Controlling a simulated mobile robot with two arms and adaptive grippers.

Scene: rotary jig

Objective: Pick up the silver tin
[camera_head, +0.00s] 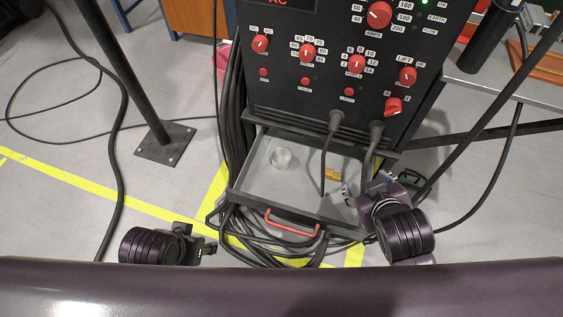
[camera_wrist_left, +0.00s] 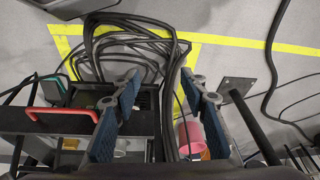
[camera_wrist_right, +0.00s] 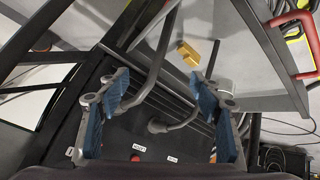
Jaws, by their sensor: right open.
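The silver tin (camera_head: 281,157) is a small round, shiny tin standing in the open drawer (camera_head: 252,184), left of its middle. In the right wrist view a pale rounded thing (camera_wrist_right: 225,86), partly behind the right finger, looks like the tin. My right gripper (camera_head: 366,188) is at the drawer's right side, right of the tin and apart from it. Its fingers (camera_wrist_right: 160,80) are spread with nothing between them. My left gripper (camera_head: 208,249) is low at the left, outside the drawer. Its fingers (camera_wrist_left: 161,78) are apart and empty in the left wrist view.
A yellow block (camera_head: 332,174) lies in the drawer. The drawer has a red handle (camera_head: 291,224). The black welder panel (camera_head: 330,85) rises behind, with thick cables (camera_head: 327,155) hanging down into the drawer area. Coiled cables (camera_head: 240,238) lie around the drawer's front and left.

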